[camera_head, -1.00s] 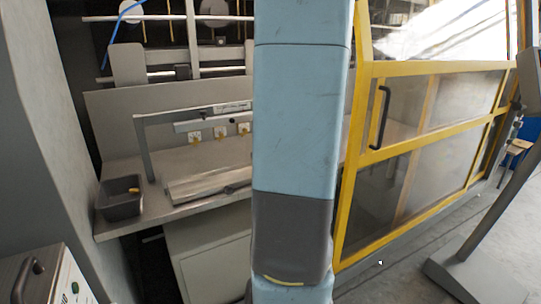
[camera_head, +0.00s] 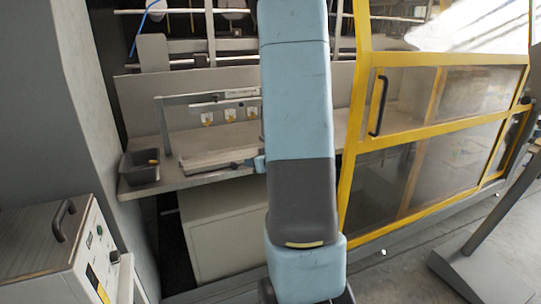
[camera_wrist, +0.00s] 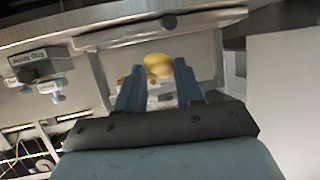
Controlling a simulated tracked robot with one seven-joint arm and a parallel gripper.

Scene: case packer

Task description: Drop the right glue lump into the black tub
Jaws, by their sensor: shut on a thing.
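The black tub (camera_head: 125,174) stands on the left end of the bench in the head view, open at the top. A small yellow piece (camera_head: 153,162) shows inside it. In the wrist view my gripper (camera_wrist: 160,72) is shut on a yellow glue lump (camera_wrist: 158,64), held between the blue-grey fingertips. In the head view my arm hides most of the gripper and the lump; a small blue part (camera_head: 260,163) shows left of the arm, at the right of the tub and apart from it.
The bench (camera_head: 190,182) carries a grey metal plate and frame (camera_head: 205,160) right of the tub. A yellow-framed guard door (camera_head: 380,140) stands to the right. A white control box (camera_head: 60,245) with a black handle is at the lower left.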

